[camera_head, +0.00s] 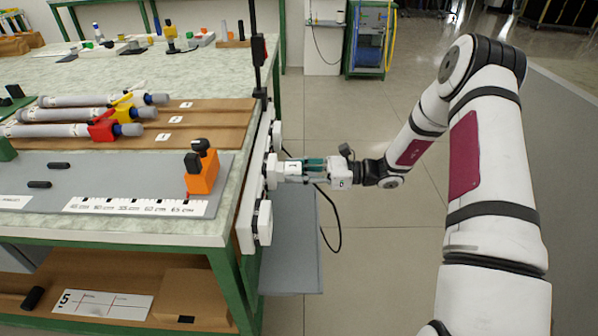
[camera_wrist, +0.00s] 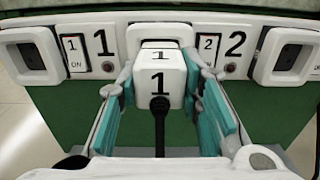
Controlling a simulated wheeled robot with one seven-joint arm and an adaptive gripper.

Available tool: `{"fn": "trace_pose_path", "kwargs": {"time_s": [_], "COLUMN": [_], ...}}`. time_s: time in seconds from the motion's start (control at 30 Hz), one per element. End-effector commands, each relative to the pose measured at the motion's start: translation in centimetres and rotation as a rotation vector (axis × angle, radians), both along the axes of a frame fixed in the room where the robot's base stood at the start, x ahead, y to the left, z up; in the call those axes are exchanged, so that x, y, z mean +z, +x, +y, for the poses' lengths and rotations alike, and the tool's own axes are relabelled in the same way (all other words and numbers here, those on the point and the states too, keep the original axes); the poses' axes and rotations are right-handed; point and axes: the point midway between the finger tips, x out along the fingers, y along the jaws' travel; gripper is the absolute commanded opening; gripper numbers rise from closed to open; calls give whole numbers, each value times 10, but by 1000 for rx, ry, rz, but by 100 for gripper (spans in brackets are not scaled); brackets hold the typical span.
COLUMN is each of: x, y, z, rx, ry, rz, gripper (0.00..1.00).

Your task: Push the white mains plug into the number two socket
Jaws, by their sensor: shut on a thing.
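The white mains plug (camera_wrist: 160,80), marked 1, is held between the teal-lined fingers of my gripper (camera_wrist: 163,88). Its black cord runs back toward my wrist. In the wrist view the plug lines up with the middle socket (camera_wrist: 160,31) of the white socket strip (camera_wrist: 120,38), between the labels 1 and 2. The plug's front meets or nearly meets this socket; its pins are hidden, so I cannot tell how deep it sits. In the head view my gripper (camera_head: 303,169) reaches leftward, with the plug (camera_head: 291,168) against or close to the strip on the table's side.
Other sockets stand left (camera_wrist: 32,56) and right (camera_wrist: 290,54) of the middle one, with small switches (camera_wrist: 74,53) between. A black cord (camera_head: 338,235) hangs in a loop below my gripper. An orange block (camera_head: 202,176) stands near the table edge. The floor at right is clear.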

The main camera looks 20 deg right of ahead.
Motion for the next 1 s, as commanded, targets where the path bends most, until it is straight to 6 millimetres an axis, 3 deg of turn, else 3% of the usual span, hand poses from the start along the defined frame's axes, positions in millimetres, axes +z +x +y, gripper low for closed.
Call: {"fn": "trace_pose_path", "kwargs": {"time_s": [0.83,0.87,0.93,1.0], "x": [0,0,0,0], "y": [6,6,6,6], "z": [18,18,18,17], "rx": [1,1,1,1], "ry": [1,1,1,1], "rz": [0,0,0,0], "gripper": [0,39,55,56]}}
